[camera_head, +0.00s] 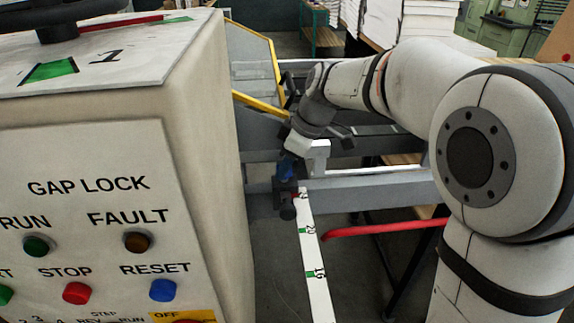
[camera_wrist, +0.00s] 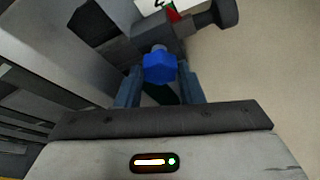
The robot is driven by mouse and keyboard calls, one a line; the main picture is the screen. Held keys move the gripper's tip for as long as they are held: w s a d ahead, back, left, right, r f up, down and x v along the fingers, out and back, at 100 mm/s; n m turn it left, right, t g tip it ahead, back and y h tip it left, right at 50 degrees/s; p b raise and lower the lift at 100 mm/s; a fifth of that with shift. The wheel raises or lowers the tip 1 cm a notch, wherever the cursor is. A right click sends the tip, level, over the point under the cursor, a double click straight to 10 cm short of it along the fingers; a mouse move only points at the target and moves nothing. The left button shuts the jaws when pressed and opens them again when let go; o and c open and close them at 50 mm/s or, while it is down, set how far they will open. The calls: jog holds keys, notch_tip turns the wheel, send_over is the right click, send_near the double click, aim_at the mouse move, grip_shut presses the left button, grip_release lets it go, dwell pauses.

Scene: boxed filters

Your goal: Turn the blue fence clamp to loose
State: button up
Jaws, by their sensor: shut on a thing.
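The blue fence clamp (camera_wrist: 160,69) shows in the wrist view as a blue faceted knob with a paler top, between the two fingers of my gripper (camera_wrist: 158,88). The fingers close on it from both sides. In the head view the clamp (camera_head: 287,168) is a small blue patch below my gripper (camera_head: 287,158), partly hidden by it. It sits on a dark block above the white scale bar (camera_head: 311,255) with green marks. How far the clamp is turned I cannot tell.
A control cabinet (camera_head: 100,190) with buttons fills the left of the head view. A yellow-edged clear guard (camera_head: 257,65) stands behind it. A red bar (camera_head: 385,228) crosses right of the scale. A dark round knob (camera_wrist: 222,14) lies near the clamp.

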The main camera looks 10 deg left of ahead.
dwell(0.4)
jog(key=o, duration=1)
jog(key=shift+r, duration=0.1)
